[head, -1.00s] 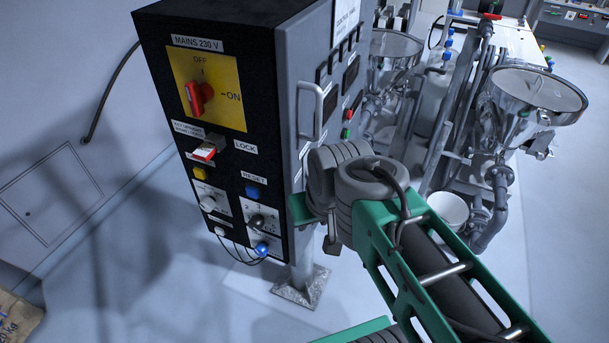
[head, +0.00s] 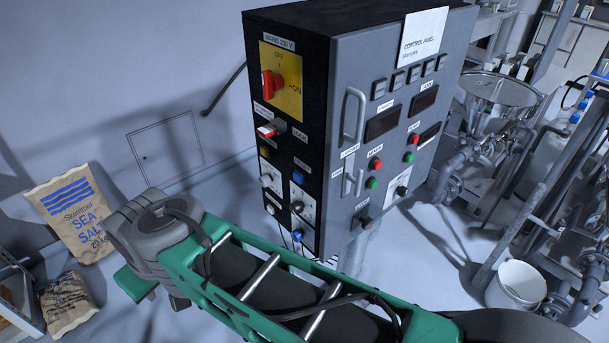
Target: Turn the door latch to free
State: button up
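The dark control cabinet (head: 289,190) stands at the middle. On its narrow black side, a small lever with a red tip and pale body (head: 268,131) sits below the yellow mains-switch plate. I take this lever to be the door latch. The grey cabinet door (head: 397,110) looks closed. My green and grey arm crosses the foreground below the cabinet, apart from the latch. My gripper does not show.
The red mains switch (head: 272,84) is above the latch; several knobs and buttons are below it. The door has a long handle (head: 353,115). Steel hopper equipment (head: 497,100) and a white bucket (head: 516,286) stand right. A sea salt sack (head: 76,213) leans at the left.

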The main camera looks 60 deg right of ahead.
aim_at(357, 181)
jog(key=u, duration=0.2)
jog(key=k, duration=1.25)
jog(key=z, duration=0.2)
